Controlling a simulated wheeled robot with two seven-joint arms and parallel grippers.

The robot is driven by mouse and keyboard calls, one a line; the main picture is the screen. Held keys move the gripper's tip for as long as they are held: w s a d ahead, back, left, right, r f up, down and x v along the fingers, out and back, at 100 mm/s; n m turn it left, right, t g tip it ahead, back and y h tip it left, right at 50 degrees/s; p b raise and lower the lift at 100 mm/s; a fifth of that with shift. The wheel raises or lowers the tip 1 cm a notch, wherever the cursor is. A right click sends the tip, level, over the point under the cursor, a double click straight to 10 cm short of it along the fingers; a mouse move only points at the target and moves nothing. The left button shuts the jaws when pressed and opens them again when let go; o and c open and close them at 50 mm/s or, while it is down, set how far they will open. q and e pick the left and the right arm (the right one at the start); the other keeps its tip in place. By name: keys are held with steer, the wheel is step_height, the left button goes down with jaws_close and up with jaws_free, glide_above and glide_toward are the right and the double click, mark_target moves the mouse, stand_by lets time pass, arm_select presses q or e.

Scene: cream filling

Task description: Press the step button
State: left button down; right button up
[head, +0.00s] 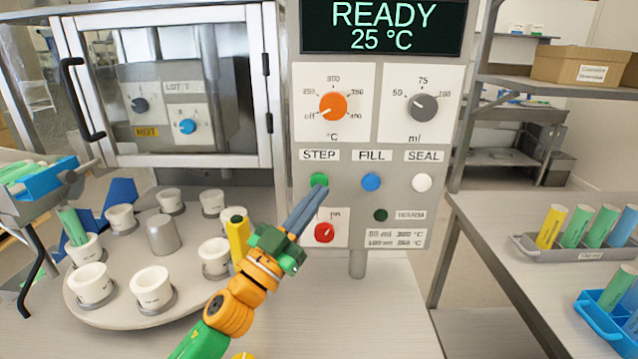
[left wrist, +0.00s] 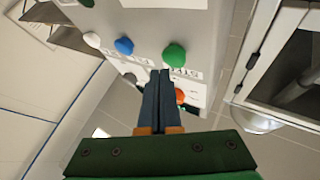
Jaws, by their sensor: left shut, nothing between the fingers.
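The green step button (head: 319,180) sits under the STEP label on the grey control panel (head: 340,70). It also shows in the left wrist view (left wrist: 174,55). My left gripper (head: 318,192) is shut and empty, its fingers pointing up at the panel. Its tips overlap the lower edge of the step button in the head view. In the left wrist view the tips lie just beside the button; I cannot tell whether they touch it. My right gripper is not in view.
A blue fill button (head: 371,182) and a white seal button (head: 421,183) are to the right. A red knob (head: 324,233) is below. A turntable (head: 130,312) with several white cups stands at left. A yellow tube (head: 238,238) is beside my left gripper.

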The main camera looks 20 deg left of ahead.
arm_select(q)
steer(key=shift+w+a, duration=0.1)
steer(key=shift+w, duration=0.2)
steer(key=shift+w+a, duration=0.15)
steer(key=shift+w, duration=0.35)
stand_by(0.8)
steer(key=shift+s+d, duration=0.3)
steer(key=shift+s, duration=0.6)
steer(key=s, duration=0.2)
steer(key=s+d+p, duration=0.1)
steer(key=s, duration=0.1)
steer(key=shift+s+d+p, duration=0.2)
steer(key=shift+s+p, duration=0.1)
steer(key=shift+s, duration=0.1)
stand_by(0.4)
